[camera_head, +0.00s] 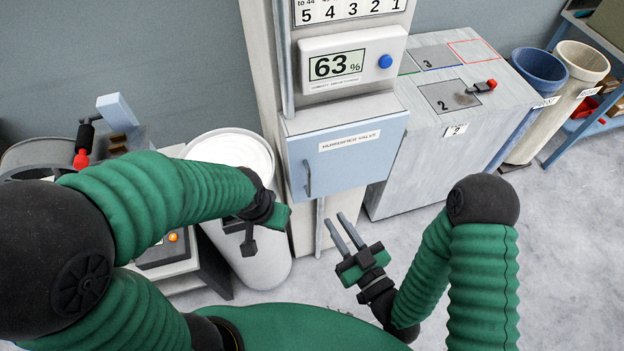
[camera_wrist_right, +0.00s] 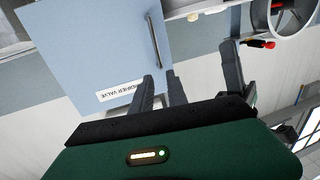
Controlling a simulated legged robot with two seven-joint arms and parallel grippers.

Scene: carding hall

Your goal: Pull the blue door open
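The blue door (camera_head: 345,155) is a pale blue panel labelled "HUMIDIFIER VALVE" on a white cabinet, and it looks shut. Its dark vertical bar handle (camera_head: 307,178) is near the door's left edge. My right gripper (camera_head: 335,216) is open and empty, below the door with its fingers pointing up toward the handle. In the right wrist view the door (camera_wrist_right: 95,45) and handle (camera_wrist_right: 153,40) lie just beyond the parted fingertips (camera_wrist_right: 159,77), apart from them as far as I can tell. My left gripper (camera_head: 262,228) hangs beside the white drum, its fingers mostly hidden.
A white drum (camera_head: 240,245) stands left of the cabinet. Above the door is a humidity display (camera_head: 340,66) with a blue button (camera_head: 385,61). A grey bin unit (camera_head: 450,120) stands close on the right. The floor (camera_head: 570,230) at the right is clear.

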